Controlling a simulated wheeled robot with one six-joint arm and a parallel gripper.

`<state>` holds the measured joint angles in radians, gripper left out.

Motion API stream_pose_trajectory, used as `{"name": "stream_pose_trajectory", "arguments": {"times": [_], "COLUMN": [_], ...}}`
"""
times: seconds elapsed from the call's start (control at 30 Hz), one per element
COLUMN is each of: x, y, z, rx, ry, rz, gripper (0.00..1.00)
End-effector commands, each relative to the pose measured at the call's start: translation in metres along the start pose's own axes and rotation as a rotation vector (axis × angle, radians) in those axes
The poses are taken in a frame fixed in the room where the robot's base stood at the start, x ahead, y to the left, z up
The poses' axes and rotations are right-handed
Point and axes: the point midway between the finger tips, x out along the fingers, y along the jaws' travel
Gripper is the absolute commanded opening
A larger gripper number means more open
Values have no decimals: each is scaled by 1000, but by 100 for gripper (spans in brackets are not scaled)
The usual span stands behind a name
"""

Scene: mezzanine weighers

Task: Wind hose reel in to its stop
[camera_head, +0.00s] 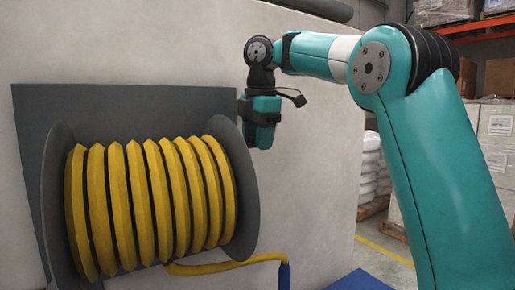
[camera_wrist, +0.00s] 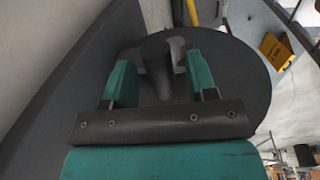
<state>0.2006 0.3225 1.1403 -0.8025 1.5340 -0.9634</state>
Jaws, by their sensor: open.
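The hose reel stands at the left in the head view, with yellow hose (camera_head: 150,200) wound around its drum in several turns. Its grey right flange (camera_head: 238,180) faces my gripper (camera_head: 262,137), which is beside the flange's upper edge. In the wrist view the flange (camera_wrist: 238,75) fills the middle as a dark disc. There my open gripper (camera_wrist: 161,66) has its two green fingers on either side of a dark grey stub (camera_wrist: 157,72), apparently the crank's handle. I cannot tell whether the fingers touch it. The hose's free end hangs low, with a blue nozzle (camera_head: 285,274).
A grey backing plate (camera_head: 110,100) and pale wall (camera_head: 170,45) are close behind the reel. Wrapped white sacks (camera_head: 370,170), stacked boxes (camera_head: 495,135) and orange racking stand at the back right. A blue surface (camera_head: 358,281) lies low by the nozzle.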

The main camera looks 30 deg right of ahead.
Motion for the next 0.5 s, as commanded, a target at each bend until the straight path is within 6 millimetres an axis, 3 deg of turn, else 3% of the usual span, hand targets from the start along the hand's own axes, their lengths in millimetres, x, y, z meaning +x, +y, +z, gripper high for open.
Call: {"name": "stream_pose_trajectory", "arguments": {"times": [0.2,0.43,0.5], "x": [0,0,0], "y": [0,0,0], "z": [0,0,0], "rx": [0,0,0], "ry": [0,0,0], "rz": [0,0,0], "gripper": [52,0,0]}}
